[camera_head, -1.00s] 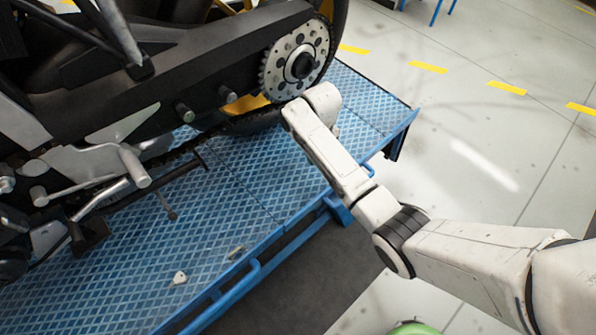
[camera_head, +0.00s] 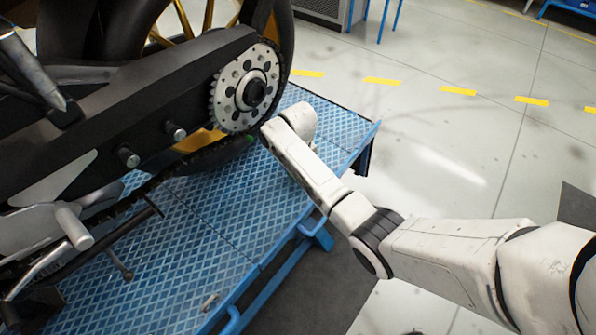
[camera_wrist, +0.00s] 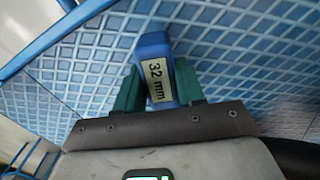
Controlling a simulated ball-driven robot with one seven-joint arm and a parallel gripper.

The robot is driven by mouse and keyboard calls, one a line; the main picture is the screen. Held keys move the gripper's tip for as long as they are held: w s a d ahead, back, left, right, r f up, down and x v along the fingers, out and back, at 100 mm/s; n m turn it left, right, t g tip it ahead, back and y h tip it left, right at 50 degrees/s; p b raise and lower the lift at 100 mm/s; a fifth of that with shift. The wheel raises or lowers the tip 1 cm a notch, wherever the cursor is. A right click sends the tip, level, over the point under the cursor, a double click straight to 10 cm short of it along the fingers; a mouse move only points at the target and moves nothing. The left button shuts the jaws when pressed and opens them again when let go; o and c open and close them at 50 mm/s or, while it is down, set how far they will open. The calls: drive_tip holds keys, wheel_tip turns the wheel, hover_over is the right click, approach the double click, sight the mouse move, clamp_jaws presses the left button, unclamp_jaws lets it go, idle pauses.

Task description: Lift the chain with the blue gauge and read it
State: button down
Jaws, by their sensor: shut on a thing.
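In the wrist view, my gripper (camera_wrist: 160,88) has two green fingers shut on the blue gauge (camera_wrist: 153,48). The gauge is a small blue block with a pale label reading "32 mm". In the head view, the gauge and most of my gripper are hidden behind my white wrist. The dark chain (camera_head: 190,166) runs from the silver rear sprocket (camera_head: 244,88) down to the left, below the black swingarm. My wrist is just right of and below the sprocket. I cannot tell whether the gauge touches the chain.
The motorcycle stands on a blue patterned platform (camera_head: 262,215), whose right corner lies beyond my wrist. A small grey piece (camera_head: 210,302) lies near its front edge. Pale floor with yellow dashes (camera_head: 382,81) is open to the right. A blurred dark shape fills the wrist view's lower right.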

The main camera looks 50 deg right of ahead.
drive_tip(key=shift+f, duration=0.8)
drive_tip(key=shift+f+b, duration=0.5)
drive_tip(key=c, duration=0.6)
unclamp_jaws()
wheel_tip(320, 180, up, 11)
drive_tip(key=shift+f, duration=0.1)
